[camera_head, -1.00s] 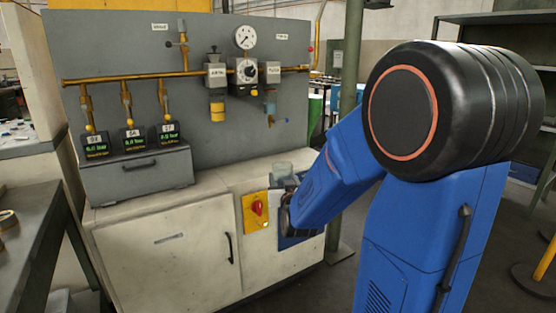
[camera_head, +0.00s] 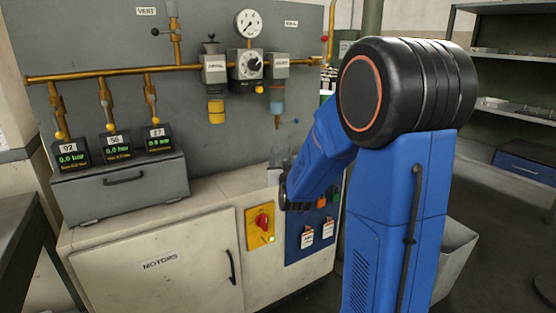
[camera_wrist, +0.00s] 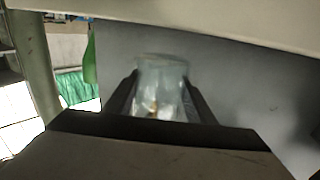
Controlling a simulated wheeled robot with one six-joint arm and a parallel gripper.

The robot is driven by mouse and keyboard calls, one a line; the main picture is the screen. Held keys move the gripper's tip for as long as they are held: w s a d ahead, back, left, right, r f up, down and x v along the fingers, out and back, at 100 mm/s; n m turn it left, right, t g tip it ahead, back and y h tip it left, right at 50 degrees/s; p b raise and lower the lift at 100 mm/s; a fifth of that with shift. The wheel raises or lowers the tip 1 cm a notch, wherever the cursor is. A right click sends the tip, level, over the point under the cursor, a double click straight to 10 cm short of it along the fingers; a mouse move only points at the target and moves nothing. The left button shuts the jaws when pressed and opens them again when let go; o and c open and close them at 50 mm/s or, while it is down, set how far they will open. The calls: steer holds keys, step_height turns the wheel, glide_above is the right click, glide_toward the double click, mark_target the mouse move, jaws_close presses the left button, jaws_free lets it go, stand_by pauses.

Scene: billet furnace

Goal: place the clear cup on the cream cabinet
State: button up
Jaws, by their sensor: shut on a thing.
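The clear cup (camera_head: 280,153) is faint in the head view, at the right end of the cream cabinet (camera_head: 160,275). In the wrist view the see-through cup (camera_wrist: 162,72) sits between the two dark fingers of my gripper (camera_wrist: 162,92), which is shut on it. In the head view my gripper (camera_head: 283,180) is mostly hidden behind my blue forearm. The cup shows just above it, against the grey panel. I cannot tell whether the cup touches the cabinet top (camera_head: 225,190).
A grey drawer box (camera_head: 125,190) with several gauges fills the left of the cabinet top. A grey panel (camera_head: 120,45) with brass pipes, a dial (camera_head: 248,23) and valves rises behind. The cabinet top right of the box is bare. A yellow switch plate (camera_head: 260,228) is on its front.

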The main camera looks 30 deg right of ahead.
steer(key=x, duration=1)
steer(key=shift+w+f, duration=0.15)
steer(key=shift+f, duration=0.7)
steer(key=shift+w+f, duration=0.2)
steer(key=shift+f, duration=0.7)
steer(key=shift+f, duration=0.1)
steer(key=o, duration=1.1)
